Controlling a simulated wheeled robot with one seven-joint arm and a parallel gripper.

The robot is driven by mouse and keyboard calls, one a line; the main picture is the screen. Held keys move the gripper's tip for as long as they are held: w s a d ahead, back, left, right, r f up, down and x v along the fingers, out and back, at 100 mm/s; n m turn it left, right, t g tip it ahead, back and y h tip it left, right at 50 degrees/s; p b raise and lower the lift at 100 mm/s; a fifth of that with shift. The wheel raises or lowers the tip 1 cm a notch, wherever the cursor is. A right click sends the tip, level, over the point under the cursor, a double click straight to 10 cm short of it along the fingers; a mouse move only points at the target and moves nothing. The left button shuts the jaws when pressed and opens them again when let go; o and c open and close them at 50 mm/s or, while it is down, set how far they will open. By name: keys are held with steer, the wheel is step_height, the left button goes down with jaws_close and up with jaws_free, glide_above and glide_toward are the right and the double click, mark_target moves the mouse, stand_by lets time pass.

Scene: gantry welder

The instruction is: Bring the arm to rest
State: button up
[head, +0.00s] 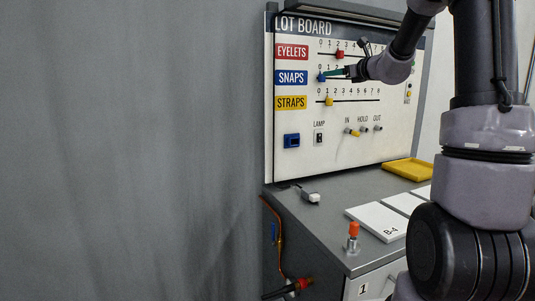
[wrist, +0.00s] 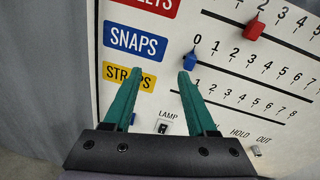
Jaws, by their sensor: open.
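My gripper (wrist: 158,82) has two green fingers that stand apart with nothing between them. In the wrist view it points at the lot board (wrist: 222,42), over the left part of the STRAPS row. The blue SNAPS slider (wrist: 189,61) sits at 0, close by the tip of the right finger; I cannot tell whether they touch. In the head view my gripper (head: 333,73) is in front of the board (head: 290,165) at the SNAPS row, by the blue slider (head: 321,77). My arm reaches in from the right.
The red EYELETS slider (head: 340,54) and yellow STRAPS slider (head: 329,101) are on the board. Below are a lamp switch (head: 319,138) and a blue box (head: 291,141). The bench holds a yellow tray (head: 408,169), white cards (head: 377,221) and an orange-topped post (head: 353,233). A grey curtain (head: 130,150) hangs left.

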steer(key=s+a+f+n+g, duration=0.1)
steer(key=s+a+n+g, duration=0.1)
steer(key=s+a+n, duration=0.4)
steer(key=s+a+n+g, duration=0.2)
steer(key=s+n, duration=0.1)
steer(key=s, duration=0.5)
steer(key=s+a+f+n+g, duration=0.1)
steer(key=s+a+n+g, duration=0.15)
steer(key=s+n, duration=0.35)
steer(key=s+d+f+n+h, duration=0.1)
steer(key=s+f+n+h, duration=0.1)
steer(key=s, duration=0.4)
steer(key=s+d+f+n+g+h, duration=0.1)
steer(key=s+d+f+n, duration=0.1)
steer(key=s, duration=0.5)
steer(key=s+d+f+n+h, duration=0.1)
steer(key=s+f+n+h, duration=0.1)
steer(key=s+f+n, duration=0.2)
steer(key=s+n, duration=0.1)
steer(key=s, duration=0.2)
steer(key=shift+d+f+n+g+h, duration=0.15)
steer(key=shift+d+n+g+h, duration=0.15)
steer(key=shift+d+n+g, duration=0.1)
